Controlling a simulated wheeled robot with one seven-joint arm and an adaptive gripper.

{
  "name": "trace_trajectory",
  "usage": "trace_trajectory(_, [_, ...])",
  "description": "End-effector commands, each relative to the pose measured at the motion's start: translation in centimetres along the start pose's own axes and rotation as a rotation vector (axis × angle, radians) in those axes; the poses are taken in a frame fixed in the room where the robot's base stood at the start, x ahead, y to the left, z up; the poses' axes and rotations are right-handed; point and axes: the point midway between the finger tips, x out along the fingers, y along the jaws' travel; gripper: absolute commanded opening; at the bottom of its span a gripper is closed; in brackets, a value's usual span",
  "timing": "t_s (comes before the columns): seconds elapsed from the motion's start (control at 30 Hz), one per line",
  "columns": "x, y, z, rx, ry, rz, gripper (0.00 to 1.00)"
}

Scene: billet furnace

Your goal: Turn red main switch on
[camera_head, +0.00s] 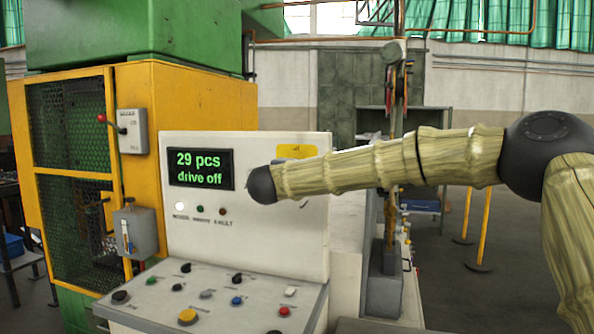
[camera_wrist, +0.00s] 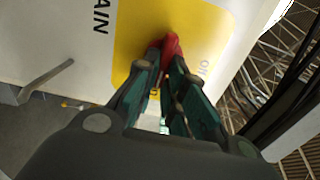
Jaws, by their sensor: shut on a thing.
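The red main switch (camera_wrist: 172,44) shows in the wrist view as a red handle on a yellow plate (camera_wrist: 130,30). The plate sits on a white panel with dark lettering, partly readable as "AIN". My gripper (camera_wrist: 164,68) has its two green fingers closed around the red handle, touching it from both sides. Part of the handle is hidden between the fingers. In the head view the yellow plate (camera_head: 297,151) shows above my arm on the control cabinet (camera_head: 250,146). The red handle and my gripper are hidden there behind my arm.
The cabinet's display (camera_head: 201,168) reads "29 pcs" and "drive off" in green. Below it are small lamps and a sloping desk with several push buttons (camera_head: 187,317). A yellow machine with a mesh door (camera_head: 75,130) stands left. A bent metal handle (camera_wrist: 45,80) shows in the wrist view.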

Motion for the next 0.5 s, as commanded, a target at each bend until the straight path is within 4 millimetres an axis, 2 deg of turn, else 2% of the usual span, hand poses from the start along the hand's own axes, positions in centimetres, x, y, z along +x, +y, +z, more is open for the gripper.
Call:
trace_trajectory(0.07, [0.01,0.23,-0.03,-0.001,0.001,0.003,0.0])
trace_trajectory(0.1, [0.0,0.23,-0.02,-0.001,0.001,0.003,0.17])
trace_trajectory(0.2, [0.01,0.2,-0.02,-0.001,0.001,0.002,0.33])
trace_trajectory(0.5, [-0.06,0.08,0.01,-0.001,0.0,0.001,0.33])
